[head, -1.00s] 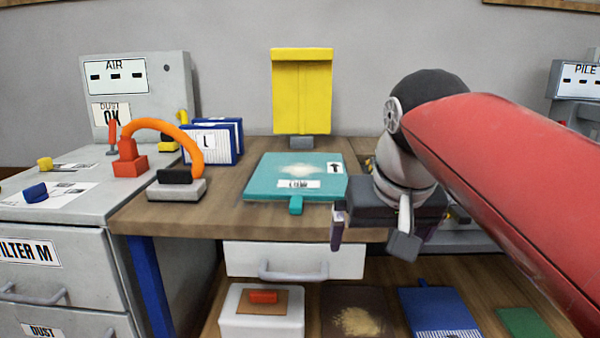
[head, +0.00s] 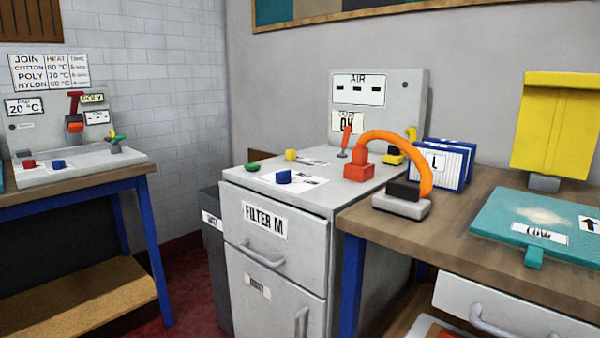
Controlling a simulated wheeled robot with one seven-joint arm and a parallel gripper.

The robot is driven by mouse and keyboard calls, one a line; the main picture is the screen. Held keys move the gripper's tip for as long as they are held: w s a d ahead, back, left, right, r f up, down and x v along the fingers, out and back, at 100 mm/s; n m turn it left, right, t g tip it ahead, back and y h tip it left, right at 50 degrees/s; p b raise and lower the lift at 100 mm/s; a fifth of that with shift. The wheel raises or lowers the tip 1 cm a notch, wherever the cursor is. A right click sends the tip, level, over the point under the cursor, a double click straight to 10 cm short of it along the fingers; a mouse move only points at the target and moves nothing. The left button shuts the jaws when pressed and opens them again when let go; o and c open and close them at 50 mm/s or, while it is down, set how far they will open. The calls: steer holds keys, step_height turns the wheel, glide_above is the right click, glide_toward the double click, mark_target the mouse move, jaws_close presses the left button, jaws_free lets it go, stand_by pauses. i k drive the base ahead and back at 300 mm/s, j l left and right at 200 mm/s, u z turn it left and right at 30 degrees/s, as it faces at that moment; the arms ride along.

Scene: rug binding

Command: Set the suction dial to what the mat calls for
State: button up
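The teal mat (head: 490,222) lies on the wooden bench at the right, with a pale dusty patch on top. Its label (head: 539,234) appears to read LOW, and a second label (head: 588,224) has an arrow. The grey air cabinet (head: 335,197) stands left of the bench. On its top are a blue knob (head: 283,177) and a yellow knob (head: 291,155), each by a white printed plate, and a green button (head: 252,167). Which knob is the suction dial, and its setting, are too small to tell. My gripper is out of view.
An AIR panel (head: 360,89) with three dashes and a sign reading OK rises behind the cabinet top. A red lever (head: 346,138) and an orange hose (head: 408,145) stand there. Blue-framed filters (head: 446,165) sit on the bench.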

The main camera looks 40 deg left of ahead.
mark_target(283, 178)
steer(key=u, duration=0.4)
steer(key=i+j+u, duration=0.1)
steer(key=u, duration=0.7)
steer(key=i+u, duration=0.15)
steer(key=u, duration=0.25)
